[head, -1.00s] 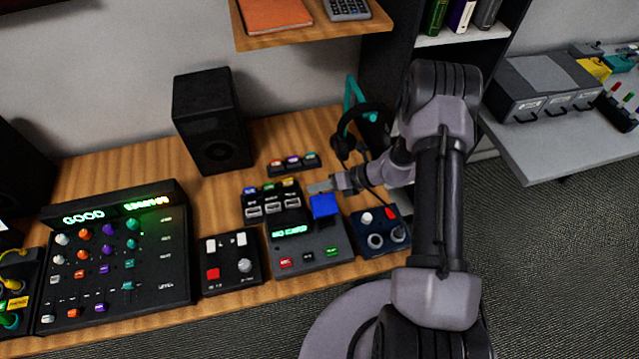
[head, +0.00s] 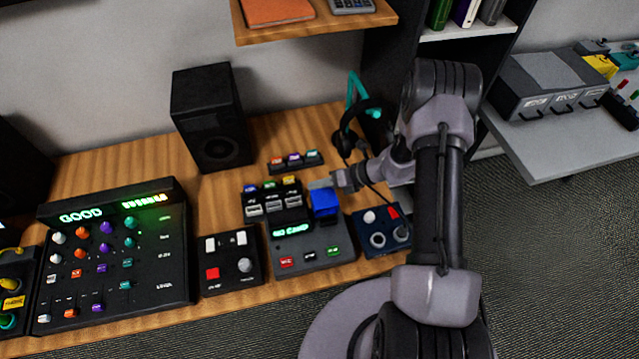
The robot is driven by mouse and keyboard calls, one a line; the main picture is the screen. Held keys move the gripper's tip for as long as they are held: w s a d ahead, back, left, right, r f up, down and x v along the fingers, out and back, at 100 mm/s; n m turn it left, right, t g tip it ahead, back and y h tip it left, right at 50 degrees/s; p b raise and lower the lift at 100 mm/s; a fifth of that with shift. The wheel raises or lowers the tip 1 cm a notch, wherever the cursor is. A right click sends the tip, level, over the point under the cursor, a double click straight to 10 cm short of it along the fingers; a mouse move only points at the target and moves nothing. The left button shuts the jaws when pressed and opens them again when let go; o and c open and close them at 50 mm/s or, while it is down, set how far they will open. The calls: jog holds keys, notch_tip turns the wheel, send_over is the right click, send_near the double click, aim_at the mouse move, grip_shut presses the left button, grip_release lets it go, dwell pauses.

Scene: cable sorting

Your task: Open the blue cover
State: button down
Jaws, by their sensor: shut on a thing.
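The blue cover (head: 325,204) sits at the upper right of the grey box with the lit "NO CARD" display (head: 305,234). The cover looks tilted, with its top and front face both showing. My gripper (head: 321,185) reaches in from the right and is shut on the cover's back upper edge. The fingertips partly hide that edge. What lies under the cover is hidden.
A dark module with slots (head: 272,203) stands left of the cover. A blue panel with knobs (head: 384,238) is at its right. A headset on a teal stand (head: 352,92) is behind my arm. A speaker (head: 211,120) stands back left.

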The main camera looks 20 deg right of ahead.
jog(key=c, duration=1.3)
grip_release()
jog(key=shift+s+f, duration=0.1)
jog(key=shift+f, duration=0.05)
jog(key=shift+c, duration=0.2)
jog(key=p+v, duration=0.3)
jog(key=v, duration=1.4)
jog(key=shift+d+p, duration=0.25)
jog(key=shift+p, duration=0.05)
jog(key=shift+c, duration=0.5)
